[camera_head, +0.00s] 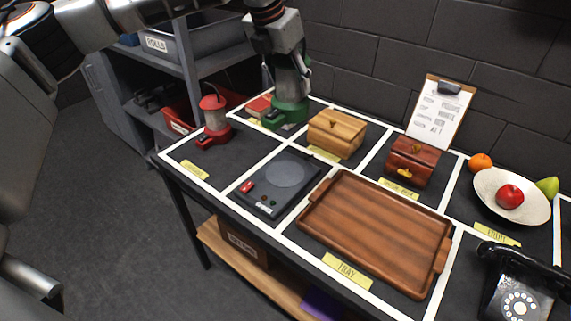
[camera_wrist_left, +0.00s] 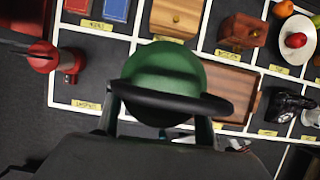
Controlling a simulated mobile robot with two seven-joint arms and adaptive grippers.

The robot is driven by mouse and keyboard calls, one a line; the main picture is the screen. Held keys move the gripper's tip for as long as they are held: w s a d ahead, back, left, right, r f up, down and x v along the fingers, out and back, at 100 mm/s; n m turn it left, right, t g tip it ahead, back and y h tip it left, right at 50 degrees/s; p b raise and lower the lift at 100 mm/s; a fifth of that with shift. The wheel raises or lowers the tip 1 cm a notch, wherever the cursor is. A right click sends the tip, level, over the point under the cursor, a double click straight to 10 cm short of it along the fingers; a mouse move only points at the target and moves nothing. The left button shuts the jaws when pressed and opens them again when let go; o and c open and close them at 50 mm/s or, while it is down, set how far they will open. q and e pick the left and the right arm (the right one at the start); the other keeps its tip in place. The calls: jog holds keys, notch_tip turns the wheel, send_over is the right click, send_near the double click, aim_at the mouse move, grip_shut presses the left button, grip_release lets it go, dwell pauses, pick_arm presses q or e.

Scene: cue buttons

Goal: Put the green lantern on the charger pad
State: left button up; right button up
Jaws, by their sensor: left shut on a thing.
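The green lantern (camera_head: 286,112) hangs from my left gripper (camera_head: 290,82), at the back left of the table in the head view. My gripper is shut on its top part. In the left wrist view the lantern's green round body and dark ring (camera_wrist_left: 165,85) fill the middle, between the fingers. I cannot tell exactly how high it is above the table. The charger pad (camera_head: 268,205), a dark flat box with a grey disc, a red button and small knobs, lies in front of it. The pad's disc is bare. My right gripper is not in view.
A red lantern (camera_head: 214,122) stands left of the pad. A light wooden box (camera_head: 336,134) and a dark wooden box (camera_head: 411,160) stand behind the wooden tray (camera_head: 380,235). A fruit bowl (camera_head: 512,200) and a black telephone (camera_head: 520,290) are at the right.

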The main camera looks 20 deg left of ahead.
aim_at(274, 112)
pick_arm(q)
notch_tip(274, 112, down, 19)
dwell(0.6)
jog(key=shift+f, duration=0.15)
jog(key=o, duration=1.6)
jog(key=shift+o, duration=0.2)
jog(key=v, duration=1.2)
